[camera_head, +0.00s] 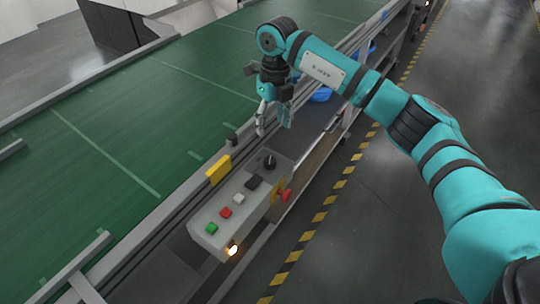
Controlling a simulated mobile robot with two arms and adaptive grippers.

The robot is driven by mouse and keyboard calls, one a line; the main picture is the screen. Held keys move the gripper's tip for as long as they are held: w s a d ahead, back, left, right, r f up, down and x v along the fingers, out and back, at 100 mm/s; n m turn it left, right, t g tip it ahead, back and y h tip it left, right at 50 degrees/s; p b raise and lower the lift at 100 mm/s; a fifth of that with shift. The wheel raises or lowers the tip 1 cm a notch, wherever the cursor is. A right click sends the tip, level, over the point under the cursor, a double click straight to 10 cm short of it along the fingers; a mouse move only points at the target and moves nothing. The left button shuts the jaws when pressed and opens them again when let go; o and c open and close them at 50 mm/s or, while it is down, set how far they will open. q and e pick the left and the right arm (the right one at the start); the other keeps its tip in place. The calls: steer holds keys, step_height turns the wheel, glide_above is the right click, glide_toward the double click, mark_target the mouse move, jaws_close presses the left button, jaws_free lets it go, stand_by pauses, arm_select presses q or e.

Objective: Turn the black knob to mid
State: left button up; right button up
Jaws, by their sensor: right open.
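The black knob (270,161) is on the far end of the top face of a grey control box (214,238), at the edge of the conveyor. The knob's setting is too small to tell. My right gripper (273,130) is open and empty. It points down and hangs above and beyond the knob, apart from it. My left gripper is not in view.
The box also carries a green button (211,228), a red button (225,213), a white button (239,198), a black switch (253,182) and a red side knob (286,195). A yellow block (218,170) stands beside it. The green conveyor (110,150) is clear.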

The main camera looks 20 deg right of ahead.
mark_target(270, 159)
steer(key=f, duration=0.4)
steer(key=f+p, duration=0.1)
steer(key=f, duration=0.3)
steer(key=f+p, duration=0.1)
steer(key=f, duration=0.4)
steer(key=shift+s+a, duration=0.15)
steer(key=shift+a, duration=0.2)
steer(key=c, duration=1.1)
steer(key=shift+f+n+b, duration=0.1)
steer(key=shift+n+b, duration=0.5)
steer(key=shift+b, duration=0.1)
steer(key=shift+c, duration=0.2)
steer(key=n+b, duration=0.6)
steer(key=shift+n+b, duration=1.1)
steer(key=shift+n, duration=0.1)
steer(key=shift+n+b, duration=0.7)
steer(key=shift+n, duration=0.4)
steer(key=shift+r, duration=0.2)
